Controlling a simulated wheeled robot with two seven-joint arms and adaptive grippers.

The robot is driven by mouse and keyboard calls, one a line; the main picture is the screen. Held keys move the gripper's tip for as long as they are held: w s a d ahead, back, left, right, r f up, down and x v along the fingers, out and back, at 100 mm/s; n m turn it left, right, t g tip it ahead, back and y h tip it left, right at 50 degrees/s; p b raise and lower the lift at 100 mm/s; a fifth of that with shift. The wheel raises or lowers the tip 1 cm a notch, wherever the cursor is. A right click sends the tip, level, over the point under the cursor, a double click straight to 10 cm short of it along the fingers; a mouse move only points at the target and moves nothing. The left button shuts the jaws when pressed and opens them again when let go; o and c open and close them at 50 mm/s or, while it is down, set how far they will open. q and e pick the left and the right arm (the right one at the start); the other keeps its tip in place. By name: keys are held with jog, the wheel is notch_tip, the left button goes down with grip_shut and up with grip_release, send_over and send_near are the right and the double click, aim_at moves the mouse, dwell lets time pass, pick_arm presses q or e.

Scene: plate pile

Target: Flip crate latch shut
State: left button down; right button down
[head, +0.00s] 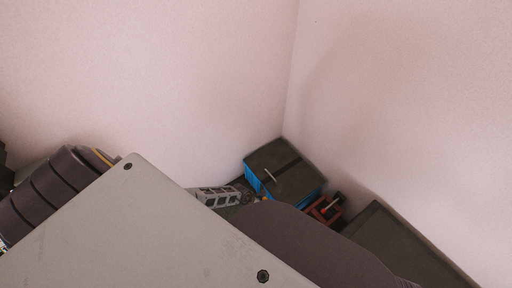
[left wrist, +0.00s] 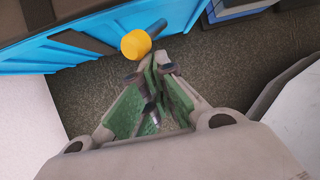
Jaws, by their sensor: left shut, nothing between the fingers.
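The blue crate (head: 254,179) with a dark lid stands in the wall corner in the head view. Its blue side (left wrist: 75,45) fills the upper left of the left wrist view. The latch (left wrist: 136,44) has a yellow round end on a dark stem and sticks out from the crate's side. My left gripper (left wrist: 150,72) is shut and empty, with green inner pads. Its tips are just below the yellow end; I cannot tell whether they touch. In the head view my own arm covers much of the crate's front. My right gripper is not in view.
A red-brown object (head: 325,210) sits right of the crate, and a dark flat-topped box (head: 392,238) lies along the right wall. Another blue and grey item (left wrist: 236,10) shows at the wrist view's top. Pale walls close off the corner behind the crate.

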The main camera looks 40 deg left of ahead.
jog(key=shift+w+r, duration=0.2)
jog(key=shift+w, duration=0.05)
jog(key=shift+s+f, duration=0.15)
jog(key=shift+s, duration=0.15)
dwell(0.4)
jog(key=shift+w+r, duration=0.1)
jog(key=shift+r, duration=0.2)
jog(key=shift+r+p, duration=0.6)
jog(key=shift+p, duration=0.25)
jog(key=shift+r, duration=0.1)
